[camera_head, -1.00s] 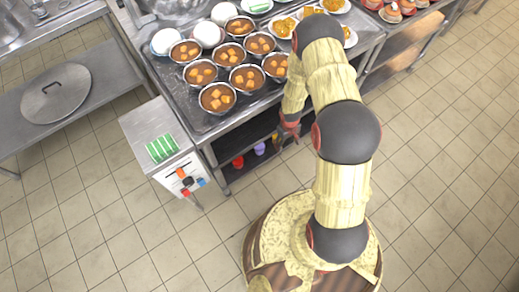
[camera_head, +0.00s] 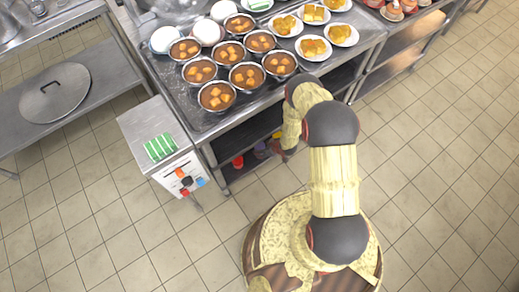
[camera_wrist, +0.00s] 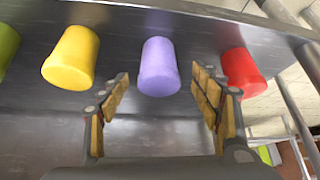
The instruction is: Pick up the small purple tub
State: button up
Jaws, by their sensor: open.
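The small purple tub (camera_wrist: 158,68) stands on a grey metal shelf in the wrist view, between a yellow tub on its left and a red tub on its right. My gripper (camera_wrist: 163,88) is open, with its two padded fingers apart on either side of the tub's lower end; the tub shows beyond and between the fingertips, and I cannot tell whether it is fully inside them.
The yellow tub (camera_wrist: 71,58) and red tub (camera_wrist: 241,72) stand close on either side. A green tub (camera_wrist: 7,45) is at the far left. The counter (camera_head: 215,125) above the shelf holds several bowls and plates. A metal leg stands at right.

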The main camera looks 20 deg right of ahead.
jog(key=b+x, duration=0.3)
jog(key=x, duration=0.1)
jog(key=shift+w+f, duration=0.1)
jog(key=shift+f, duration=0.3)
jog(key=shift+w+f, duration=0.25)
jog(key=shift+w, duration=0.05)
jog(key=shift+c, duration=1.4)
jog(key=shift+r, duration=0.1)
jog(key=c, duration=1.1)
jog(key=shift+o, duration=0.2)
